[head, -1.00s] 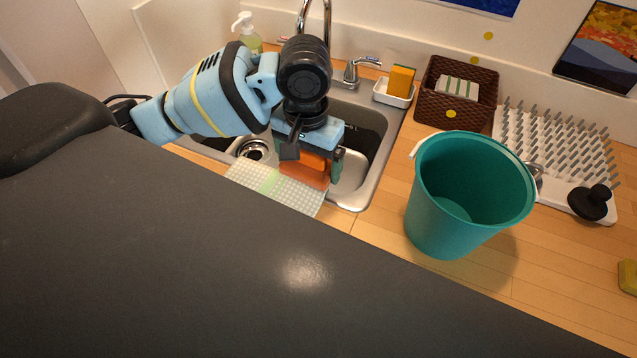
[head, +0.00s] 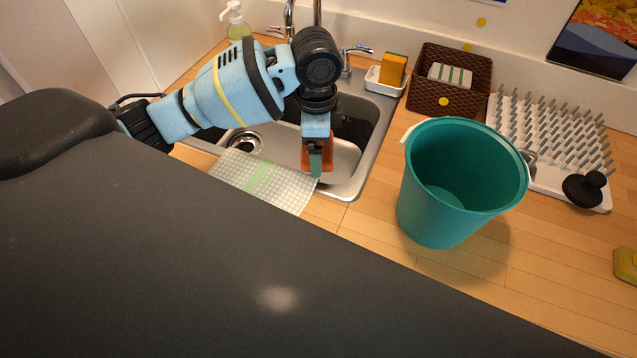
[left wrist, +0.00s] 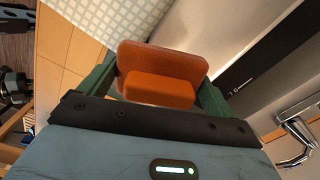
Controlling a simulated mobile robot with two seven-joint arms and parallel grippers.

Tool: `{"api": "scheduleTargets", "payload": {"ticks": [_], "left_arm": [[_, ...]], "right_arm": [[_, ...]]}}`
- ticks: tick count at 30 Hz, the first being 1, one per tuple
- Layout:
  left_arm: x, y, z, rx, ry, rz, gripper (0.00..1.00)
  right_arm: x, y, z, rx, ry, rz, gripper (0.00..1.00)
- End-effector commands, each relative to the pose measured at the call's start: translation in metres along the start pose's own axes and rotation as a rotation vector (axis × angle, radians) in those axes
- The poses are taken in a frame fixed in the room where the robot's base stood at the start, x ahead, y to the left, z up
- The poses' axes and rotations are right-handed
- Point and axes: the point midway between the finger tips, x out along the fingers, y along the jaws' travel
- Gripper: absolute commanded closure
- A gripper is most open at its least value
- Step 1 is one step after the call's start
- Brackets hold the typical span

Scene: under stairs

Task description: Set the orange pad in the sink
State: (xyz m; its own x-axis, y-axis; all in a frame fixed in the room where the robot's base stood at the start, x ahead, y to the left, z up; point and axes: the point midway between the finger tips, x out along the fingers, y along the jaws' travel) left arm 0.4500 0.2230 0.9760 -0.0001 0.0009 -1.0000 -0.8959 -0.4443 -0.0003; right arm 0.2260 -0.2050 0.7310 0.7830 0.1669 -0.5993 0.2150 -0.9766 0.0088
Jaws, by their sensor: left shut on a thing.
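My left gripper (head: 316,165) is shut on the orange pad (head: 329,156) and holds it over the front right part of the sink (head: 352,187). In the left wrist view the orange pad (left wrist: 160,72) sits between the two green fingers of my gripper (left wrist: 158,82). The pad looks like a flat block with a thicker part in front. Its height above the sink floor is hard to tell. My right gripper is not in view.
A green-and-white checked cloth (head: 262,180) lies over the sink's front edge. A teal bucket (head: 430,205) stands right of the sink. Behind are a soap bottle (head: 236,22), a white dish with an orange-and-green sponge (head: 393,69), a brown basket (head: 432,95) and a drying rack (head: 545,135).

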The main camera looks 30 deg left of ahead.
Motion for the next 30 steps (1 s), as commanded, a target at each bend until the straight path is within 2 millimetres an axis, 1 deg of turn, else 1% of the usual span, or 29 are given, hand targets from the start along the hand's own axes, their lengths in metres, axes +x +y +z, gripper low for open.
{"api": "scheduleTargets", "payload": {"ticks": [1,3,12,23,30], "left_arm": [[0.005,-0.005,-0.001,0.071,-0.001,0.004,0.42],[0.009,-0.010,-0.003,0.175,-0.001,0.004,0.42],[0.022,-0.027,-0.005,0.560,0.000,0.001,0.42],[0.040,-0.035,-0.007,1.010,-0.001,0.000,0.42],[0.055,-0.037,-0.006,1.367,-0.002,-0.001,0.42]], "right_arm": [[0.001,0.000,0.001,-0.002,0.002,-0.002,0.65],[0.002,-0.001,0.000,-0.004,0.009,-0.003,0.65],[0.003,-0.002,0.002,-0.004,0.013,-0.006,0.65],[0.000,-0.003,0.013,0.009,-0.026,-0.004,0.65],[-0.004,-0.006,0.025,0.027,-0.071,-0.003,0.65]]}}
